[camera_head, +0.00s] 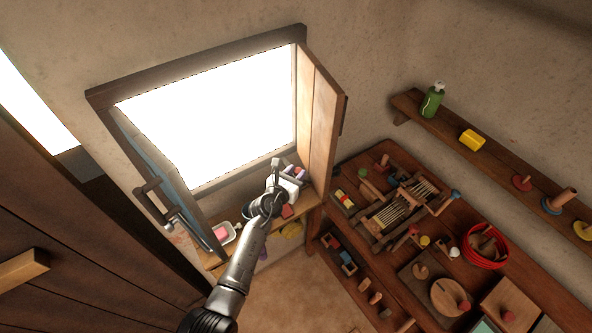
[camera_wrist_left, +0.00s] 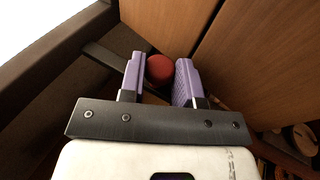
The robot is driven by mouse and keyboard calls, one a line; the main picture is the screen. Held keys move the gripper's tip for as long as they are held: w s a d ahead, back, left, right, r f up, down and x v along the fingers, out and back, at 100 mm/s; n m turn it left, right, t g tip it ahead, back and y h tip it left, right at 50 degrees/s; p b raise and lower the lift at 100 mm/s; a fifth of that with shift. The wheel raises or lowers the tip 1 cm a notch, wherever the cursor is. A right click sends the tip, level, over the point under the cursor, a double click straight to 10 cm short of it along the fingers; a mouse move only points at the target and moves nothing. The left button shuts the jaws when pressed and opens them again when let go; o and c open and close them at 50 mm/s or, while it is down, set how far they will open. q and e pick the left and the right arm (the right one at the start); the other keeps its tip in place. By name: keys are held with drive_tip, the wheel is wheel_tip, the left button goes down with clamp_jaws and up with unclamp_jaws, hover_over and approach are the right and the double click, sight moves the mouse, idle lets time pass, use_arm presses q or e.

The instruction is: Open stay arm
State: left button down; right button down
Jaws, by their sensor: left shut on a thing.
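The stay arm (camera_wrist_left: 104,58) shows in the left wrist view as a dark flat bar near the window's lower frame, running towards the brown wooden shutter (camera_wrist_left: 215,45). A round red knob (camera_wrist_left: 159,69) sits at it, between the purple finger pads of my left gripper (camera_wrist_left: 160,78). The gripper is shut on the knob. In the head view, my left gripper (camera_head: 291,172) is at the lower right corner of the bright window, beside the foot of the open wooden shutter (camera_head: 319,112). The stay arm is hard to make out there. My right gripper is out of view.
A second, dark-framed casement (camera_head: 155,160) stands open at the window's left. A crowded wooden table (camera_head: 400,255) and a wall shelf (camera_head: 500,160) with a green bottle (camera_head: 432,101) are at the right.

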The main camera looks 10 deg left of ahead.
use_arm(q)
drive_tip(key=c, duration=0.8)
unclamp_jaws()
